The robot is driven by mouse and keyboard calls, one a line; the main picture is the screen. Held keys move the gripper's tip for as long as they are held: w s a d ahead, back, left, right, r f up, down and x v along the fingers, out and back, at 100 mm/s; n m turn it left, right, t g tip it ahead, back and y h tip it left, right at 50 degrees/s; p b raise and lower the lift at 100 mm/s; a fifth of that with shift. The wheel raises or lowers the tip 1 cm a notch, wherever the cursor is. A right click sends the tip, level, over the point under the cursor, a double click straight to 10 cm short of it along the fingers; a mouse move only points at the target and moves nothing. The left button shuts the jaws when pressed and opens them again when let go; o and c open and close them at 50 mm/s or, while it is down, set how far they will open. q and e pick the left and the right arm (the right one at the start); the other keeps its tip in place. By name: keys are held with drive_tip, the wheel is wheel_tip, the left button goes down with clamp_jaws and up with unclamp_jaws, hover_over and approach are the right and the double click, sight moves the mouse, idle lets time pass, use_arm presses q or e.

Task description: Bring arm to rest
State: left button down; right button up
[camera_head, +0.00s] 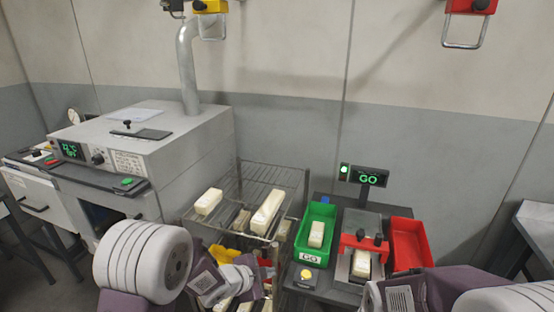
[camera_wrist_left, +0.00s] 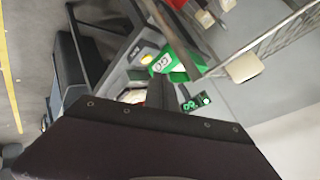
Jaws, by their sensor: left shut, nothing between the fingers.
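My left arm comes in from the lower left in the head view. Its left gripper (camera_head: 262,288) is low in front of the wire rack (camera_head: 262,180), small and partly hidden by the wrist. In the left wrist view the left gripper (camera_wrist_left: 155,92) shows as a dark narrow shape, its fingers shut with nothing between them. My right arm (camera_head: 430,292) lies across the lower right corner; its gripper is out of view.
Pale blocks (camera_head: 268,212) lie on the rack. A green bin (camera_head: 318,230) marked GO holds one block. A red clamp fixture (camera_head: 362,244) holds another, beside an empty red bin (camera_head: 409,243). A grey oven (camera_head: 150,150) stands left. A sign (camera_head: 369,177) reads GO.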

use_arm(q)
drive_tip(key=s+a+r+n+y, duration=0.2)
drive_tip(key=a+n+y, duration=0.15)
drive_tip(key=a, duration=0.35)
drive_tip(key=s+a+r+n+y, duration=0.2)
drive_tip(key=s+a+r+n, duration=0.1)
drive_tip(key=a+n, duration=0.25)
drive_tip(key=s+a+f+n+g, duration=0.1)
drive_tip(key=s+f+n+g, duration=0.1)
drive_tip(key=s, duration=0.6)
drive_tip(key=s+a+f+n+g, duration=0.1)
drive_tip(key=s+f+n+g, duration=0.2)
drive_tip(key=s+n, duration=0.3)
drive_tip(key=shift+s+a+f+g, duration=0.25)
drive_tip(key=shift+s+f+g, duration=0.05)
drive_tip(key=shift+s+g, duration=0.65)
